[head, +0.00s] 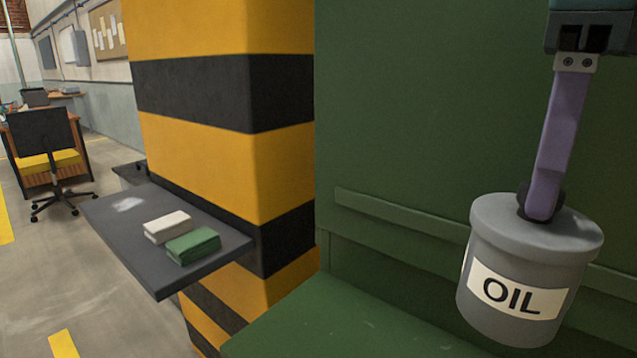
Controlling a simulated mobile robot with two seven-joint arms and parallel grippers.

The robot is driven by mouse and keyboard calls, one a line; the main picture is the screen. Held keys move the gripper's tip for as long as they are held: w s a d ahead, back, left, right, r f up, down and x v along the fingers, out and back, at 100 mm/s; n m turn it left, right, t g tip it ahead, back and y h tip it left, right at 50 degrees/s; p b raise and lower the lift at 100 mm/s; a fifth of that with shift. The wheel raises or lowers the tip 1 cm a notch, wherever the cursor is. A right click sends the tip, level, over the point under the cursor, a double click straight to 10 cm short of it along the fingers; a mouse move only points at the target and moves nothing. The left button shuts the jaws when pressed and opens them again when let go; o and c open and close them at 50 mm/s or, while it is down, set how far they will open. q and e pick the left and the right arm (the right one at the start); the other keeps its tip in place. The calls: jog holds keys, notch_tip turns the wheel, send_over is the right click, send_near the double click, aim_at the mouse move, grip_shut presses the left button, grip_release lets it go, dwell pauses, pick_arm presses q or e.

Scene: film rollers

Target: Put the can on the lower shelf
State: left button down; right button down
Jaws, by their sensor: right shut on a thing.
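The can (480,262) is a grey cylinder with a lid and a cream label reading OIL, at the right of the head view. My right gripper (541,205) comes down from above and is shut on the dark knob on top of the can. The can looks slightly tilted and hangs in front of the green surface; its clearance below is hard to judge. A dark grey shelf (130,232) juts out from the striped pillar, left of the can. I cannot tell whether it is the lower shelf. My left gripper is not in view.
The yellow-black pillar (215,95) and green panel (420,100) stand behind. A chair (45,150) stands far left on open floor.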

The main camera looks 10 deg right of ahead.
jog(key=n, duration=0.1)
jog(key=r+n+p, duration=0.1)
jog(key=n, duration=0.1)
jog(key=shift+a+r, duration=0.15)
jog(key=shift+a, duration=0.15)
jog(key=r+n+p, duration=0.1)
jog(key=n, duration=0.3)
jog(key=a+r+n+p, duration=0.1)
jog(key=n, duration=0.4)
jog(key=s+a+r+n+p, duration=0.1)
jog(key=r+n, duration=0.1)
jog(key=n, duration=0.3)
jog(key=shift+a+r+p, duration=0.1)
jog(key=shift+a+p, duration=0.1)
jog(key=shift+p, duration=0.2)
jog(key=s+r+n+p, duration=0.2)
jog(key=r+n+p, duration=0.1)
jog(key=r+p, duration=0.9)
jog(key=s+a+r+n+p, duration=0.1)
jog(key=r+n+p, duration=0.3)
jog(key=r+p, duration=0.9)
jog(key=s+r+n+p, duration=0.3)
jog(key=s+r+p, duration=0.1)
jog(key=r+p, duration=0.9)
jog(key=shift+a+n+p, duration=0.25)
jog(key=shift+n+p, duration=0.05)
jog(key=shift+p, duration=0.75)
jog(key=shift+f, duration=0.1)
